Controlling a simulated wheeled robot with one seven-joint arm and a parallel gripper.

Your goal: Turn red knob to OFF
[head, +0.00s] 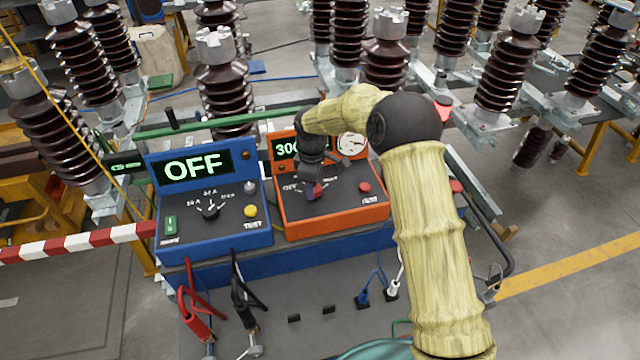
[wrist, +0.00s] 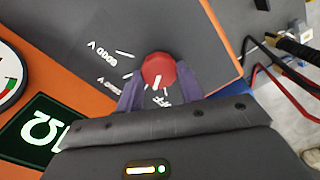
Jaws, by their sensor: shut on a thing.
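The red knob (wrist: 158,68) is on the dark panel of the orange box (head: 335,220). In the wrist view it sits between the two purple fingers of my gripper (wrist: 159,85), which is shut on it. A white mark on the knob faces a partly hidden label ending in "FF". Other scale marks, one reading 500 V or similar, lie to the left of the knob. In the head view my gripper (head: 312,186) comes down on the knob and hides most of it. The orange box's display (head: 285,150) shows 300 and is partly covered by my arm.
A blue box (head: 210,240) with a display reading OFF stands to the left. The orange box also has a white gauge (head: 351,145) and a red button (head: 365,187). Red clamps (head: 195,305) and black clamps (head: 245,290) hang in front. Tall brown insulators stand behind.

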